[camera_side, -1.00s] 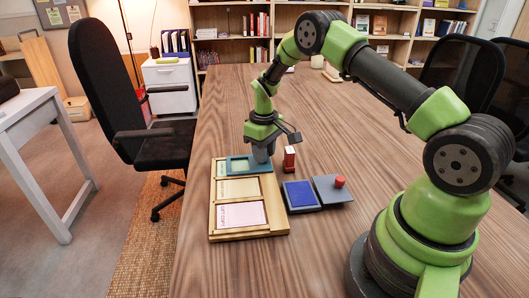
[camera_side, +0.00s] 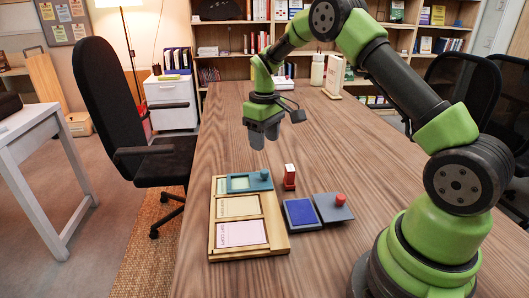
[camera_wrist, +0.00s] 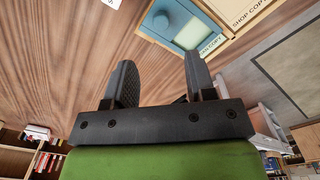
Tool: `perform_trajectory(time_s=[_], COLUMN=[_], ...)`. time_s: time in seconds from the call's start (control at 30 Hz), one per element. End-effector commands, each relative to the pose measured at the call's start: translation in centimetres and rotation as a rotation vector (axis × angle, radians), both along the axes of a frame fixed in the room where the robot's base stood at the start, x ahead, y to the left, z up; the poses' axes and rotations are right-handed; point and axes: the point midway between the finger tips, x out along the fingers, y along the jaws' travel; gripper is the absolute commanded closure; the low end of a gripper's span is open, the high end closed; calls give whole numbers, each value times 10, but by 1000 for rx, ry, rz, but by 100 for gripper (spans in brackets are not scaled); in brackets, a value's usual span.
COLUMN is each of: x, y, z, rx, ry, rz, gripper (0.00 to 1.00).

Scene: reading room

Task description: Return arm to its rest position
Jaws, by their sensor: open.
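My gripper (camera_side: 264,142) is raised above the wooden table (camera_side: 330,150), with its fingers pointing down and nothing between them. In the wrist view my gripper (camera_wrist: 160,75) shows two dark fingers spread apart. Below it lies a wooden tray (camera_side: 213,225) with several card slots. A teal frame with a round grey-blue knob (camera_side: 264,174) sits over the far slot, apart from my gripper. The frame also shows in the wrist view (camera_wrist: 160,36), beyond the fingertips.
A red block with a white top (camera_side: 290,177) stands right of the tray. A blue pad (camera_side: 301,212) and a grey plate with a red knob (camera_side: 340,199) lie nearby. A white bottle (camera_side: 318,70) and an upright board (camera_side: 334,77) stand at the back. The table middle is clear.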

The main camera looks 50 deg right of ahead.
Motion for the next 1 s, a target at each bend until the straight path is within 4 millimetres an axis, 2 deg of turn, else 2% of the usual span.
perform_trajectory(time_s=[0.1,0.47,0.57,0.67,0.8,1.0], x=[0,-1,-4,-13,-40,-95], y=[0,2,10,27,55,93], z=[7,13,33,67,118,169], rx=[-1,-1,-1,4,24,76], ry=[0,-8,-40,-97,-193,-329], rz=[0,-3,-18,-46,-100,-177], gripper=[50,50,50,50,50,50])
